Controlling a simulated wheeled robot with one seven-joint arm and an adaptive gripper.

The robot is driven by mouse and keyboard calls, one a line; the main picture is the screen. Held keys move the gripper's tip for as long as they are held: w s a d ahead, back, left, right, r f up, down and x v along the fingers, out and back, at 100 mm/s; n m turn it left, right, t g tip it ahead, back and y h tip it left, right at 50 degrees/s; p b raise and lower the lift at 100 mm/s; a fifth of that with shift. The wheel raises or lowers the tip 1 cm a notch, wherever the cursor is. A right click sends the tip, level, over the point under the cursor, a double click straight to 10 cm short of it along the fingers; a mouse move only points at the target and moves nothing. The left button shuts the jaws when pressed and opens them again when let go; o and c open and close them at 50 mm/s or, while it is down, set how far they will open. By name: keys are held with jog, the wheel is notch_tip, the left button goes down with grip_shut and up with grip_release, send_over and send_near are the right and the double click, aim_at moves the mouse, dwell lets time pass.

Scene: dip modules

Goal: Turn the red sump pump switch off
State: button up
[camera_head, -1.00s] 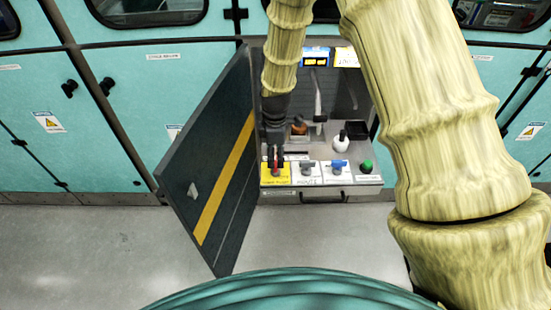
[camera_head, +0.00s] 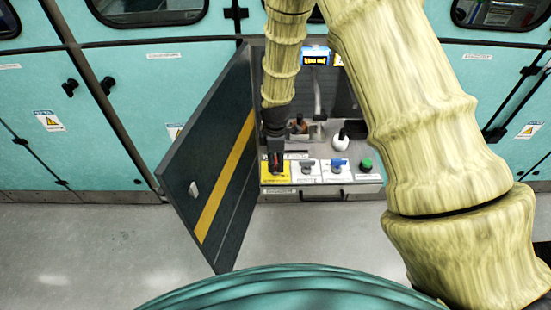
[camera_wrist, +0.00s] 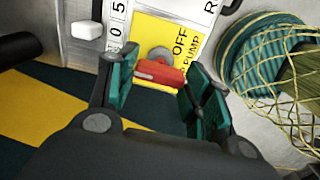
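The red sump pump switch (camera_wrist: 158,73) has a bar-shaped handle on a round grey base, on a yellow label plate (camera_wrist: 160,35) with "OFF" and "PUMP" readable. In the wrist view the handle lies between the two fingers of my gripper (camera_wrist: 163,88), with a gap on each side. The gripper is open. In the head view my gripper (camera_head: 275,158) points down over the yellow plate (camera_head: 275,179) and hides most of the switch. I cannot tell whether the switch is on or off.
A grey switch (camera_head: 306,167), a blue switch (camera_head: 339,165) and a green button (camera_head: 366,164) stand in a row to the right. The open dark cabinet door (camera_head: 215,180) is close on the left. A white bottle (camera_head: 341,143) stands behind the switches.

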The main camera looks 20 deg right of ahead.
jog(key=shift+c, duration=0.6)
jog(key=shift+m, duration=0.3)
jog(key=m, duration=0.3)
jog(key=m+p, duration=0.1)
jog(key=m, duration=1.3)
jog(key=shift+p, duration=0.35)
jog(key=shift+m, duration=0.3)
